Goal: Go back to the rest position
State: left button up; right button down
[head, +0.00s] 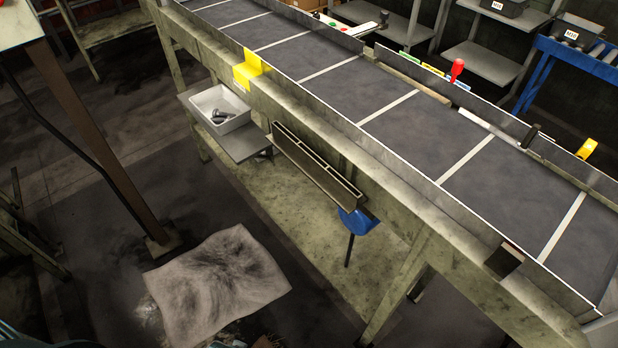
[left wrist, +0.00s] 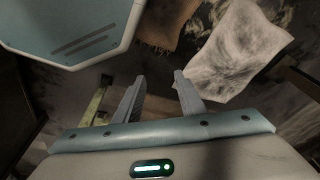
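My left gripper (left wrist: 158,77) shows in the left wrist view with its two fingers apart. Nothing is between them, and it points down toward the floor. The fingers are near a crumpled pale cloth (left wrist: 235,50) and a brown piece (left wrist: 168,22) lying on the floor, with no contact that I can make out. No gripper shows in the head view. My right gripper is in neither view.
A long bench (head: 262,108) with a dark sectioned bed runs diagonally through the head view. A white bin (head: 236,121) with metal parts sits on its side shelf. The cloth (head: 215,285) lies on the floor. A brown post (head: 100,150) stands at left.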

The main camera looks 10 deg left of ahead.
pick_arm(q)
jog(key=s+a+f+g, duration=0.1)
jog(key=s+a+f, duration=0.2)
jog(key=s+f, duration=1.5)
notch_tip(320, 180, down, 2)
jog(key=shift+s+a+f+b, duration=0.1)
jog(key=shift+s+a+b, duration=0.05)
jog(key=shift+s+b, duration=0.25)
jog(key=shift+c, duration=0.7)
